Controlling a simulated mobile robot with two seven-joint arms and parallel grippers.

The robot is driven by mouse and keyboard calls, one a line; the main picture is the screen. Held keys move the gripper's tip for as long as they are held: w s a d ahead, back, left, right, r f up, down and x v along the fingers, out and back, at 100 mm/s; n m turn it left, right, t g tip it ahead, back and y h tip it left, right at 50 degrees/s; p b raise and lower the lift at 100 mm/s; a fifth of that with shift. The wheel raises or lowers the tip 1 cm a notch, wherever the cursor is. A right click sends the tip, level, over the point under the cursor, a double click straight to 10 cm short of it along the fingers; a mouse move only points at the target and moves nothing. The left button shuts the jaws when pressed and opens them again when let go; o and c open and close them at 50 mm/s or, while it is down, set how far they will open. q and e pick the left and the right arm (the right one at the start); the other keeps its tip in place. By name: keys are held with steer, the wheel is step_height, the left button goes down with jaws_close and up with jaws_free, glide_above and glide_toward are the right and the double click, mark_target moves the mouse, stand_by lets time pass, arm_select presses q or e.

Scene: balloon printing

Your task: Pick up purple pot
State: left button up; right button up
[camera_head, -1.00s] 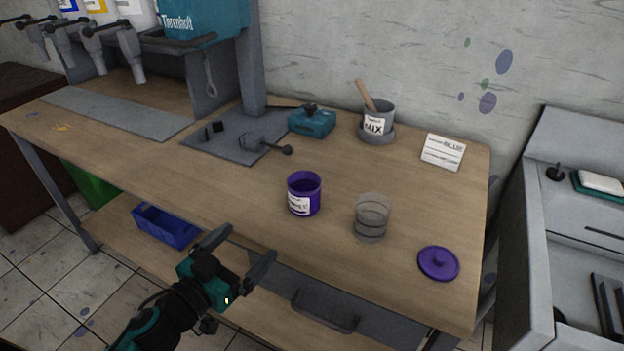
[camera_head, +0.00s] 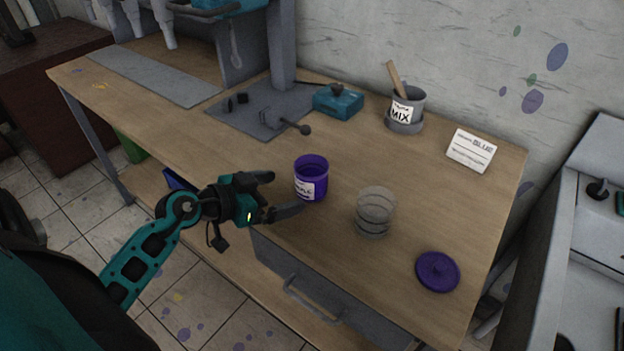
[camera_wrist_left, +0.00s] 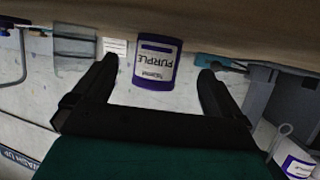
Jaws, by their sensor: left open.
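The purple pot (camera_head: 312,177) stands upright and open on the wooden table, with a white label on its front. My left gripper (camera_head: 285,195) is open just to the left of the pot, its fingers pointing toward it. In the left wrist view the pot (camera_wrist_left: 157,62) appears upside down, its label reading PURPLE, between and beyond the two open fingers of the left gripper (camera_wrist_left: 160,80). The fingers do not appear to touch it. A purple lid (camera_head: 437,271) lies on the table at the front right. My right gripper is not in view.
A clear beaker (camera_head: 375,212) stands right of the pot. Behind are a MIX pot (camera_head: 404,108) with a wooden stick, a teal box (camera_head: 338,102) and a white card (camera_head: 471,150). A grey mat (camera_head: 258,110) holds small tools. A drawer handle (camera_head: 312,300) juts below the table edge.

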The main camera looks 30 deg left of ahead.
mark_target(298, 187)
arm_select(q)
steer(key=shift+r+b+x, duration=0.2)
steer(key=shift+b+x, duration=0.5)
steer(key=shift+x, duration=2.85)
steer(key=shift+c, duration=0.4)
steer(key=c, duration=1.1)
